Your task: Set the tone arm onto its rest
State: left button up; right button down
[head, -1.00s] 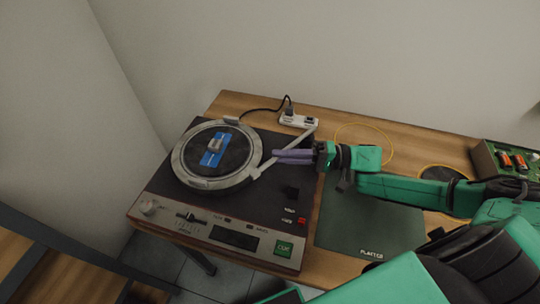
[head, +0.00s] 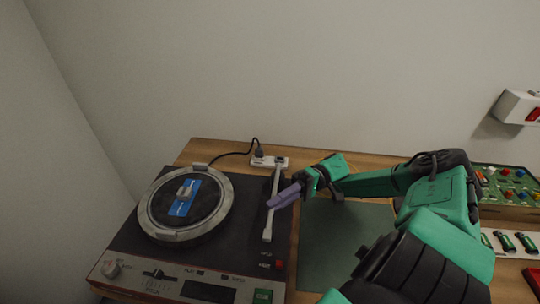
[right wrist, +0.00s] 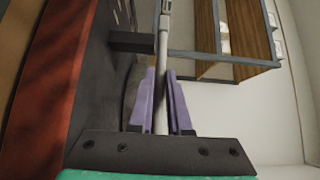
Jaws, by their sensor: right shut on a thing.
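The turntable (head: 125,240) sits on the wooden table, with a round platter (head: 228,205) bearing a dark disc and a blue label. The pale tone arm (head: 275,180) lies along the right side of the deck, clear of the platter, with its head end (head: 267,236) toward the front. My right gripper (head: 272,200) has purple fingers shut on the tone arm's tube. In the right wrist view the tube (right wrist: 161,90) runs between the two fingers (right wrist: 162,85). A dark block (right wrist: 135,42) beside the tube may be the rest; I cannot tell whether they touch. My left gripper is not in view.
A white power strip (head: 270,161) with a black plug and cable lies behind the turntable. A dark green mat (head: 335,235) lies to its right. A green box with coloured parts (head: 507,182) and a battery tray (head: 515,242) stand farther right.

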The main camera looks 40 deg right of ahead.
jog(key=c, duration=1.2)
grip_release()
jog(key=shift+f, duration=0.1)
jog(key=shift+o, duration=0.3)
jog(key=shift+s+d, duration=0.1)
jog(key=shift+d, duration=0.1)
jog(key=d+b, duration=0.3)
jog(key=d, duration=0.4)
jog(key=shift+s+d+b, duration=0.15)
jog(key=shift+s+b, duration=0.2)
